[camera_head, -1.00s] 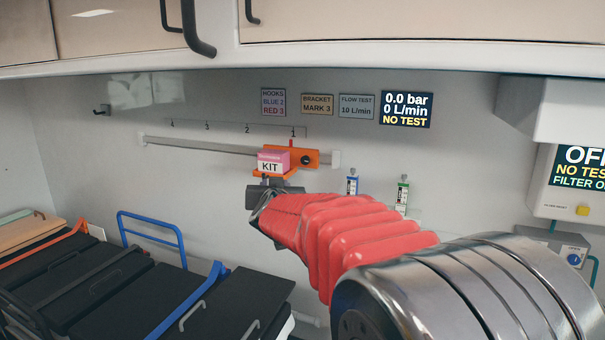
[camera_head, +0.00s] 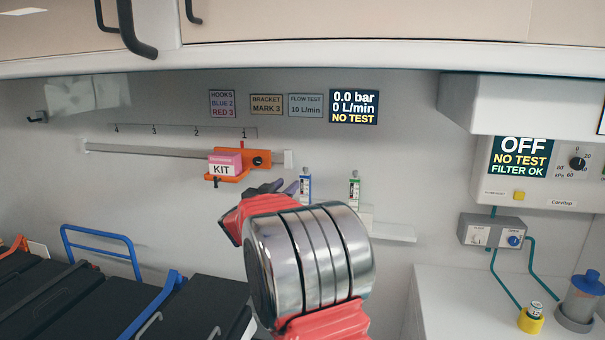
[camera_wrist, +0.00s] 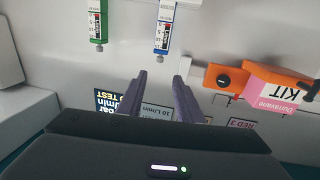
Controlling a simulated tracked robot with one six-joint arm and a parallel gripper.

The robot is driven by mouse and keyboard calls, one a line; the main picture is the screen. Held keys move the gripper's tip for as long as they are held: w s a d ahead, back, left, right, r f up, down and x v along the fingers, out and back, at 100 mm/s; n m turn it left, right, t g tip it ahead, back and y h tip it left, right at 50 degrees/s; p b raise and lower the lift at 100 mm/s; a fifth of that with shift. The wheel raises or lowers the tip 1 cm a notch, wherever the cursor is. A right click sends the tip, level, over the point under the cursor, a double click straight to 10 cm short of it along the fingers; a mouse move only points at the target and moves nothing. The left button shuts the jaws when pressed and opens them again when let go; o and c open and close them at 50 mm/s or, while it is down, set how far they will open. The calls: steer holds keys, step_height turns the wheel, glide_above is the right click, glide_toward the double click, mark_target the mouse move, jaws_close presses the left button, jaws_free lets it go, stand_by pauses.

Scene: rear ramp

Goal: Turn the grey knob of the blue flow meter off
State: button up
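The blue flow meter (camera_head: 305,186) is a small upright tube on the back wall, right of the orange bracket. My gripper (camera_head: 276,187) is just left of the meter in the head view, partly hidden by my red-sleeved wrist. In the wrist view my two dark fingers (camera_wrist: 162,72) are apart and empty, with the meter beyond their tips. The display (camera_head: 353,106) reads 0.0 bar, 0 L/min, NO TEST.
A green flow meter (camera_head: 354,189) stands right of the blue one. The orange bracket (camera_head: 260,158) with a pink KIT box (camera_head: 224,165) sits on the rail to the left. A suction unit (camera_head: 524,165) reading OFF hangs at right. A white cabinet overhangs above.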

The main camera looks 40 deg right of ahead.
mark_target(304, 170)
steer(key=shift+d, duration=0.1)
steer(key=x, duration=1.3)
steer(key=shift+w+d, duration=0.2)
steer(key=shift+d, duration=0.05)
steer(key=shift+c, duration=0.4)
jaws_close()
